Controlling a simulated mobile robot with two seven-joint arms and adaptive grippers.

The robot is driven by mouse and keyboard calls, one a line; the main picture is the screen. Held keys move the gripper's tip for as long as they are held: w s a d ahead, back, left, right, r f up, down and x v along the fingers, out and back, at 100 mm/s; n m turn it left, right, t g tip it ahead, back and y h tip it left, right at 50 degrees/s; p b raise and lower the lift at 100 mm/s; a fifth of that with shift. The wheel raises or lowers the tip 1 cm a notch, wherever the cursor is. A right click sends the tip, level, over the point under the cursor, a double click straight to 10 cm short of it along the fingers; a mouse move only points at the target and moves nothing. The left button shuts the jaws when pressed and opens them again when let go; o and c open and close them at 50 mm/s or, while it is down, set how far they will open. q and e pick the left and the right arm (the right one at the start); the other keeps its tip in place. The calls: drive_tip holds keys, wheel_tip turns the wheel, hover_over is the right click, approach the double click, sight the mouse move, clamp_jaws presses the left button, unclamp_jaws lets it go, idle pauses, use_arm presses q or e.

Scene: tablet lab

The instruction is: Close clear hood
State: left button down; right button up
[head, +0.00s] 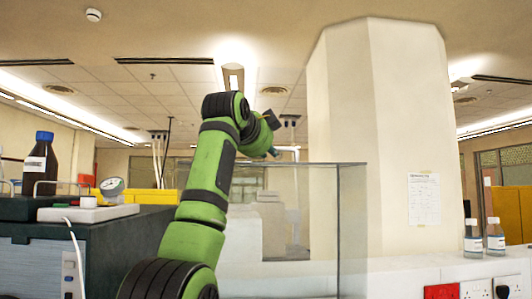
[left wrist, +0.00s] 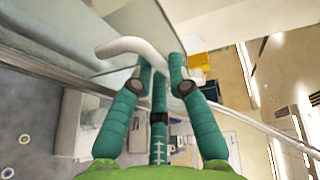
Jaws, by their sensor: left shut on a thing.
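The clear hood (head: 352,215) is a see-through box with thin dark edges in the middle of the head view, partly behind my left arm. In the left wrist view its clear panels (left wrist: 60,42) fill the upper left. A white curved handle (left wrist: 115,46) stands out beside the panels. My left gripper (left wrist: 160,68) has teal fingers shut on this handle. In the head view the left gripper (head: 273,151) is at the hood's top edge, mostly hidden by its own wrist, and the handle is not discernible there. My right gripper is in neither view.
A dark bench (head: 115,250) at left carries a brown bottle with a blue cap (head: 40,163) and a round gauge (head: 112,187). A pale column (head: 385,130) rises behind the hood. Two small bottles (head: 473,238) stand on the white ledge at right.

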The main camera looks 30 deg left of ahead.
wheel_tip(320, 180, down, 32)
drive_tip(key=b, duration=3.1)
use_arm(q)
drive_tip(key=s+d+f+m+t+b, duration=0.1)
drive_tip(key=s+d+f+t+b, duration=0.1)
drive_tip(key=s+d+f, duration=0.5)
drive_tip(key=s+d+f+m+t+b, duration=0.2)
drive_tip(key=s+d+f, duration=0.4)
drive_tip(key=s+f, duration=0.5)
drive_tip(key=shift+d+f+t+y+b, duration=0.35)
drive_tip(key=shift+f+t+b, duration=0.3)
drive_tip(key=shift+f+t, duration=0.4)
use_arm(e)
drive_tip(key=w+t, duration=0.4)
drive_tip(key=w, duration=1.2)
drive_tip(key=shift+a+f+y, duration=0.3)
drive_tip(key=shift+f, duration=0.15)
use_arm(q)
drive_tip(key=shift+r, duration=0.15)
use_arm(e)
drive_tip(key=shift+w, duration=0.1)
use_arm(q)
drive_tip(key=c, duration=1.2)
unclamp_jaws()
drive_tip(key=shift+w, duration=0.1)
drive_tip(key=v, duration=1.2)
drive_tip(key=shift+d, duration=0.1)
